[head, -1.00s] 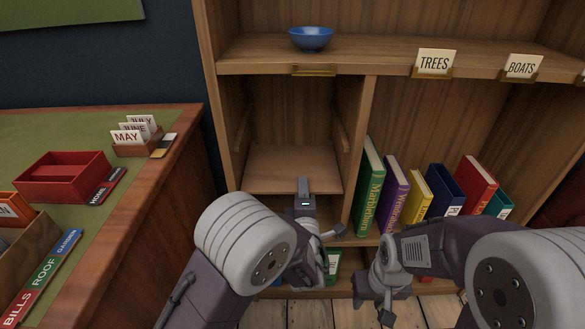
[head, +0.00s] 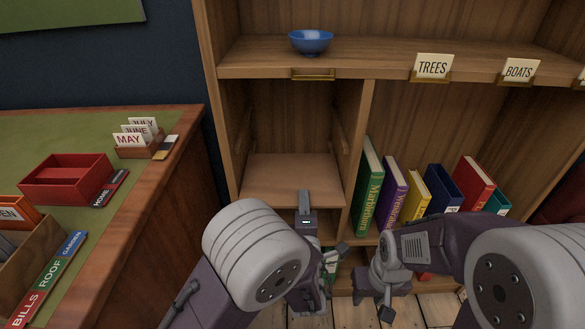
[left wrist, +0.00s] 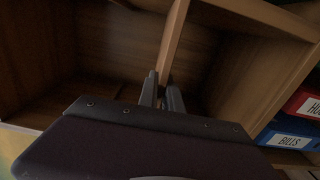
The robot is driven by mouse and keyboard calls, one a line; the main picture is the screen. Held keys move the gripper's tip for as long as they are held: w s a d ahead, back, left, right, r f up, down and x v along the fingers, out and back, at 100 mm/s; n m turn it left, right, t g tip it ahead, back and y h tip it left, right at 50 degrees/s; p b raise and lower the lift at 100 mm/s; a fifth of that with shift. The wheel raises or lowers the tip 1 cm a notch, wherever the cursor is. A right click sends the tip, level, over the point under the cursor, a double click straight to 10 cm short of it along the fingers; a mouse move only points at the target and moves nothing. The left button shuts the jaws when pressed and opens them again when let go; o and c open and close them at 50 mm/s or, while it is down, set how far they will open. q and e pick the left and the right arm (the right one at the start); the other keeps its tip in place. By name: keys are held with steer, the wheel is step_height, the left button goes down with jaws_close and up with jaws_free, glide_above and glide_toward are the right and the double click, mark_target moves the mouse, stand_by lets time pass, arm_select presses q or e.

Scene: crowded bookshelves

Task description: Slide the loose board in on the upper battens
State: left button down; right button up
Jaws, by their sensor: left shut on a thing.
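The loose board (head: 290,176) is a plain brown panel, lying roughly level in the narrow left bay of the bookcase. My left gripper (head: 304,196) is at its front edge and shut on it; the fingers (left wrist: 161,92) also show in the left wrist view. A batten (head: 346,135) shows on the bay's right wall, and it looks higher than the board. I cannot tell whether the board touches any batten. My right gripper (head: 374,302) hangs low in front of the bookcase, right of the left one; its jaws are unclear.
A blue bowl (head: 311,42) stands on the shelf above the bay. An upright divider (head: 360,150) separates the bay from several leaning books (head: 418,190). The desk (head: 185,140) stands close on the left. The bay above the board is empty.

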arm_select(q)
steer(key=s+p, duration=0.5)
steer(key=s, duration=1.7)
steer(key=shift+w+f, duration=0.1)
steer(key=shift+f, duration=0.05)
stand_by(0.5)
steer(key=w+b, duration=0.3)
steer(key=w, duration=0.7)
steer(key=shift+r, duration=0.2)
